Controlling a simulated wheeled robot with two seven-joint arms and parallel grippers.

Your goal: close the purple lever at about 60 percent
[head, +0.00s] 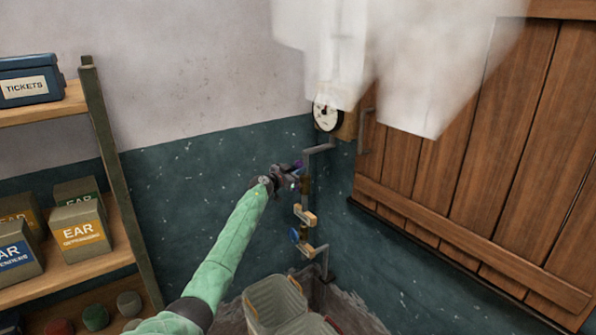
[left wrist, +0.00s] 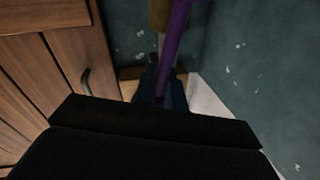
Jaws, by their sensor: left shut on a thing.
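The purple lever (head: 298,164) shows as a small piece at my left gripper, on the pipework in the corner. In the left wrist view the purple lever (left wrist: 178,40) runs from the top edge down to the jaws. My left gripper (head: 287,176) is shut on the lever; it also shows in the left wrist view (left wrist: 163,95). The gripper hides much of the lever and its valve body. The lever's exact angle cannot be told. My right gripper is not in view.
A round gauge (head: 326,116) sits above the pipe (head: 320,148). Lower on the pipework is a blue valve part (head: 294,235). White vapour (head: 390,60) covers the upper middle. A wooden door (head: 470,150) with a handle stands right; a shelf (head: 75,267) with boxes stands left.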

